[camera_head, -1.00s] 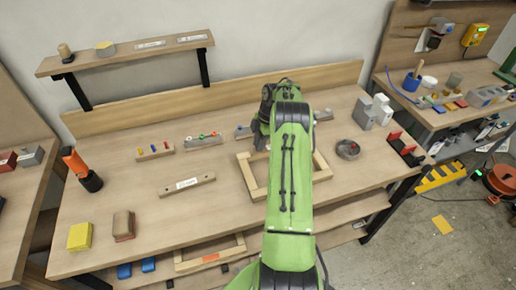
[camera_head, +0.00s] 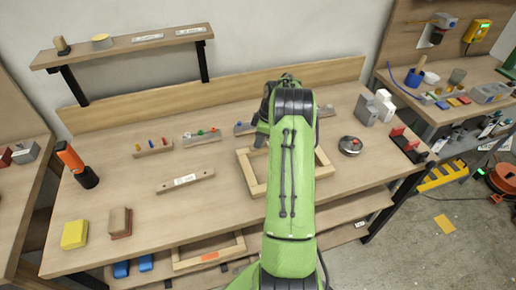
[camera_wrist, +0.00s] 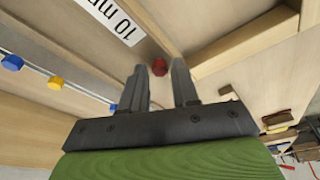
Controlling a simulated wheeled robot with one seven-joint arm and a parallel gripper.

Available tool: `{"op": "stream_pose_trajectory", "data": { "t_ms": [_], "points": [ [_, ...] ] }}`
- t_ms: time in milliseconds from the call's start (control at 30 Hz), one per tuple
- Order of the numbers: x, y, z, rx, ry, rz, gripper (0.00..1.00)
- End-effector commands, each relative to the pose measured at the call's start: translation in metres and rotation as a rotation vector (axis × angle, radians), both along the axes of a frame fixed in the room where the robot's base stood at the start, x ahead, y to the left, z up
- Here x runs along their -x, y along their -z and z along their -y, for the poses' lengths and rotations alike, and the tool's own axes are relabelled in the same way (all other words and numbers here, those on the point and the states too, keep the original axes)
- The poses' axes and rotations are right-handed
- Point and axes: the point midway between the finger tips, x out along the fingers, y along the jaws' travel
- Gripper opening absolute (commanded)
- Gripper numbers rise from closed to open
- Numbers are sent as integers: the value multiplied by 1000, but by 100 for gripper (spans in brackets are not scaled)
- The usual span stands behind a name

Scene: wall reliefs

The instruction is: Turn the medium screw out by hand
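My gripper (camera_wrist: 160,68) is open in the wrist view, its two dark fingers apart. A small red round head (camera_wrist: 160,67) shows between the fingertips; whether it is at their depth is unclear. It sits by a wooden strip with a "10 mm" label (camera_wrist: 112,18). Blue (camera_wrist: 12,62) and yellow (camera_wrist: 55,82) knobs show at left. In the head view my arm hides much of the spot under my gripper. A block with small coloured heads (camera_head: 202,137) and another with coloured pegs (camera_head: 153,147) stand to its left. I cannot tell which piece is the medium screw.
A wooden frame (camera_head: 254,183) lies on the bench under my arm. A labelled wooden bar (camera_head: 186,182) lies left of it. The bench's left front is partly clear.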

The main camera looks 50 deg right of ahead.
Motion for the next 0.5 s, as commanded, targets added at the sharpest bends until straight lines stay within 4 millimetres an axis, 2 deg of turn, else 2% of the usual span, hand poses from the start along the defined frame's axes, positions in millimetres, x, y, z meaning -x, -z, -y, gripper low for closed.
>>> {"op": "stream_pose_trajectory", "data": {
  "t_ms": [133, 333, 500],
  "points": [
    [0, 2, -3, 2, 293, 2, 30],
    [0, 0, -5, 1, 520, 2, 30],
    [0, 0, -7, 1, 850, 2, 30]
  ]
}}
